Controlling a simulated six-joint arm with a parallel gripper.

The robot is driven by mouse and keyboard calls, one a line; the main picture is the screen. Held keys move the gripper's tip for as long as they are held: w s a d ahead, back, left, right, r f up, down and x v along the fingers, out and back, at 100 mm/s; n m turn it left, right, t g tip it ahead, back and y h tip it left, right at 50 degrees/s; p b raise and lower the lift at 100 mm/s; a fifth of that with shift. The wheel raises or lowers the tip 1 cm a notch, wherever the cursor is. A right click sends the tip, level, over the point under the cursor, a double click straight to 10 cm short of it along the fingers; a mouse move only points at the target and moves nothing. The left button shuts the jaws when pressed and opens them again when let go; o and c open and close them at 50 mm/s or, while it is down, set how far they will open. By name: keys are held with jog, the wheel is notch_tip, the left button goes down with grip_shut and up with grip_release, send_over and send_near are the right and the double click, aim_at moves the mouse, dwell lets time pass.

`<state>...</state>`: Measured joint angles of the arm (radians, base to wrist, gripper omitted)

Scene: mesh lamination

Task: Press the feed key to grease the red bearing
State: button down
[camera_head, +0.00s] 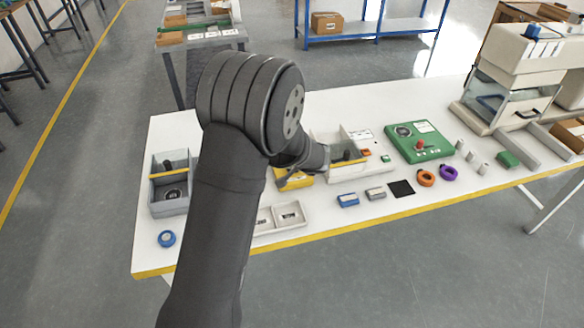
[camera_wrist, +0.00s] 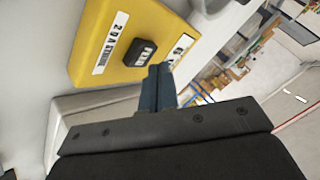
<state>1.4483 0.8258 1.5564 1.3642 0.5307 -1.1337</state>
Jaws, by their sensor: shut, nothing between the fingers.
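A yellow box (camera_wrist: 110,40) fills the upper left of the wrist view. The black feed key (camera_wrist: 141,52) stands up from its face beside a white printed label. My gripper (camera_wrist: 159,70) is shut and empty, with its blue-grey fingertips close to the key; I cannot tell whether they touch it. In the head view part of the yellow box (camera_head: 294,181) shows below my arm, which hides the fingers and key. I cannot make out a clearly red bearing. An orange ring (camera_head: 425,178) and a purple ring (camera_head: 448,173) lie on the right of the table.
The white table (camera_head: 350,230) has a yellow front edge. A grey bin (camera_head: 169,205) and a blue ring (camera_head: 166,239) are at left. A green box (camera_head: 418,143) with a red knob and a large white machine (camera_head: 525,75) stand at right. A black square (camera_head: 401,189) lies near the middle.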

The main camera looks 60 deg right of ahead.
jog(key=shift+r, duration=0.1)
jog(key=shift+r, duration=2.45)
jog(key=shift+f, duration=0.15)
jog(key=shift+r, duration=2.05)
jog(key=shift+f, duration=0.1)
jog(key=shift+f, duration=2.75)
jog(key=shift+r, duration=0.75)
